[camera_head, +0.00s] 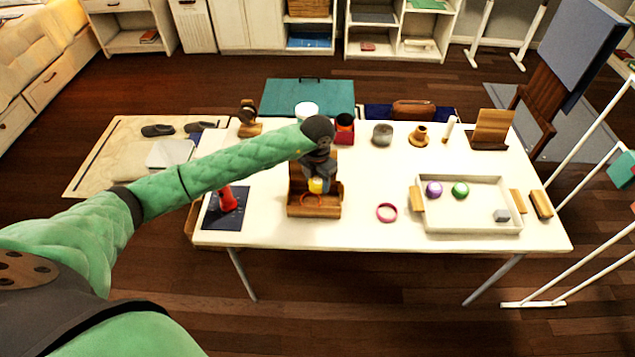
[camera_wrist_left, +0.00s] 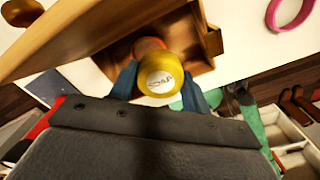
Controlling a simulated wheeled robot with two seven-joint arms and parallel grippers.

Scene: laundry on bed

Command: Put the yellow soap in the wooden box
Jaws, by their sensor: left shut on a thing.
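The yellow soap (camera_head: 316,185) is a round piece with lettering on its face; it fills the middle of the left wrist view (camera_wrist_left: 159,76). My left gripper (camera_head: 319,184) is shut on it, with a blue-grey finger on each side. The wooden box (camera_head: 315,211) stands on the white table, left of the middle, with a tall back panel. In the left wrist view its wooden wall (camera_wrist_left: 208,43) shows behind the soap. The soap is held over the box's opening; the exact height is hard to tell. An orange ring-like thing (camera_head: 310,200) shows at the box, partly hidden.
A red object (camera_head: 227,199) stands on a dark mat left of the box. A white tray (camera_head: 470,229) holds a purple and a green ball. Several small items line the table's back edge. The table front between box and tray is mostly clear.

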